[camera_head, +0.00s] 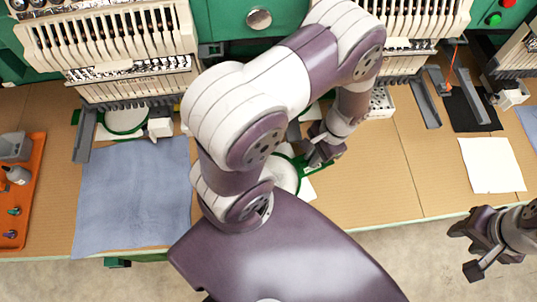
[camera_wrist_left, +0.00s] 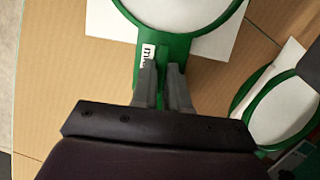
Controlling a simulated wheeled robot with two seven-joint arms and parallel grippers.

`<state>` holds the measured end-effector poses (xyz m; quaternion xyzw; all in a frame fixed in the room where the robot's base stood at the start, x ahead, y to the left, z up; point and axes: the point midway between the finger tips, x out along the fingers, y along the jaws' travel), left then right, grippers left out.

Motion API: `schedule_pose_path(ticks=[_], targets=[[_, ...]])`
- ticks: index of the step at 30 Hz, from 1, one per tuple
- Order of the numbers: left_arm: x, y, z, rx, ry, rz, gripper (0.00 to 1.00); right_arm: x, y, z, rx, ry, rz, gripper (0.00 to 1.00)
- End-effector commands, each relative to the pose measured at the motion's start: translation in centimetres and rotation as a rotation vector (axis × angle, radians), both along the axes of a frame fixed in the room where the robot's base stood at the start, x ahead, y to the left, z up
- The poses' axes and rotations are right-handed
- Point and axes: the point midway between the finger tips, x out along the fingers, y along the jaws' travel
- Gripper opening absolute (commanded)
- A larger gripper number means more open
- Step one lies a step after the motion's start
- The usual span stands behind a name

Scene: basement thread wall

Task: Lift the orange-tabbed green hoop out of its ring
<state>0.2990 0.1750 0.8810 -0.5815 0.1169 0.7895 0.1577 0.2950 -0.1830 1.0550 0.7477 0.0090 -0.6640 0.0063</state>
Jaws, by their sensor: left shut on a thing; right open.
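A green hoop (camera_wrist_left: 190,45) with white cloth inside fills the top of the left wrist view. My left gripper (camera_wrist_left: 163,92) is shut on its green handle, beside a white label with dark letters. In the head view my left gripper (camera_head: 318,158) is at the green hoop (camera_head: 287,174), which my own arm partly covers. I see no orange tab in either view. A second green hoop (camera_wrist_left: 277,112) with white inside lies at the right of the left wrist view. My right gripper (camera_head: 480,245) is open and empty off the table's front edge, at lower right.
Embroidery machines (camera_head: 110,45) line the back. Another green hoop (camera_head: 124,122) sits under the left machine. A blue cloth (camera_head: 135,195), an orange tray (camera_head: 28,190) and white sheet (camera_head: 491,164) lie on the brown table. Bare table shows at right of centre.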

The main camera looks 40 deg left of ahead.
Motion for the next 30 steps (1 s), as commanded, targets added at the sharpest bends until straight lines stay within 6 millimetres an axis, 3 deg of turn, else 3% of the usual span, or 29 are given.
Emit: schedule_pose_path(ticks=[30], targets=[[0.0,0.0,3.2,0.000,0.001,0.000,0.00,0.0,0.0,3.4,0.000,0.000,0.000,0.43]])
